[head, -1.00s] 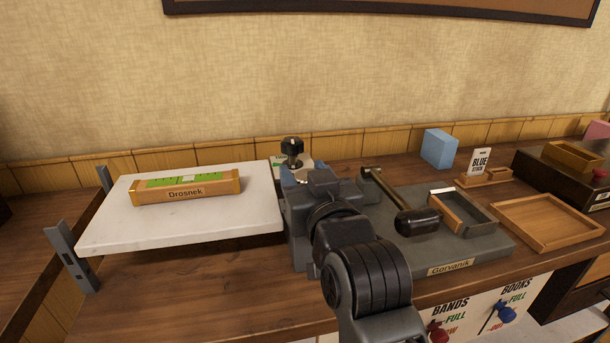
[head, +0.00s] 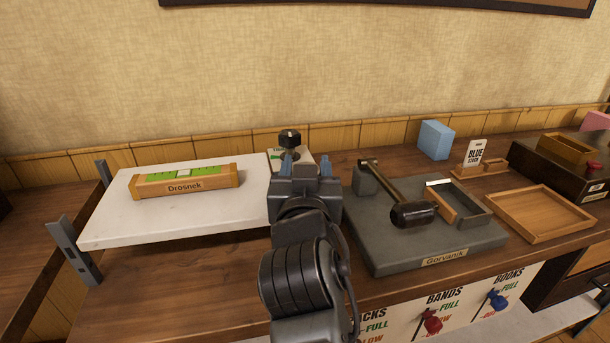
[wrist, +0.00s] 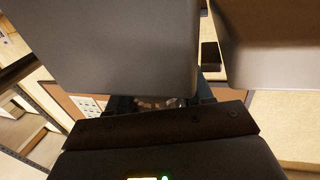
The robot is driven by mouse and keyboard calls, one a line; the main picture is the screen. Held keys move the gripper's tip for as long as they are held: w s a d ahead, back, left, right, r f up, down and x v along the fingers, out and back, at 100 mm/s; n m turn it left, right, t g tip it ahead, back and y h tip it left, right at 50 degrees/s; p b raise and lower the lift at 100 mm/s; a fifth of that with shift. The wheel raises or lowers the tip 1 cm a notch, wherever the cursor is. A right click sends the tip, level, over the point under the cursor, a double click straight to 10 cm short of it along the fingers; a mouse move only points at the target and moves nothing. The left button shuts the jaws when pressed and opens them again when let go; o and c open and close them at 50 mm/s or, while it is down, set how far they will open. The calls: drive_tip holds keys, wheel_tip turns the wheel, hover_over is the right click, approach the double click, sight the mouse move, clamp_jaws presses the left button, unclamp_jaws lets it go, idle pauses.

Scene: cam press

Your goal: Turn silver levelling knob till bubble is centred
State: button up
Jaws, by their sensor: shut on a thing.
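The wooden level marked Drosnek (head: 186,184) lies on the white slab (head: 105,236) at left. A pale patch, perhaps the bubble, shows near the middle of its green window (head: 205,171); it is too small to judge exactly. My gripper (head: 306,165) is just right of the slab, its blue fingertips pointing away and spaced apart. In the wrist view, a small ribbed thing (wrist: 155,102), apparently the silver knob, sits between the fingers, mostly hidden. The gripper is shut on it. A black knob (head: 290,138) on a stem stands behind the fingers.
Right of my gripper, a grey base marked Gorvanik (head: 400,254) carries a black-handled lever (head: 412,214). Farther right are a wooden tray (head: 540,213), a blue block (head: 436,140) and a BLUE STOCK sign (head: 474,155). Bare tabletop (head: 180,280) lies in front of the slab.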

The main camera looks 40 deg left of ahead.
drive_tip(key=shift+h, duration=0.3)
drive_tip(key=o, duration=1)
drive_tip(key=shift+c, duration=0.2)
drive_tip(key=v, duration=0.7)
drive_tip(key=shift+s+d+b, duration=0.2)
drive_tip(key=shift+s+b, duration=0.1)
drive_tip(key=shift+s, duration=0.05)
drive_tip(key=shift+f, duration=0.15)
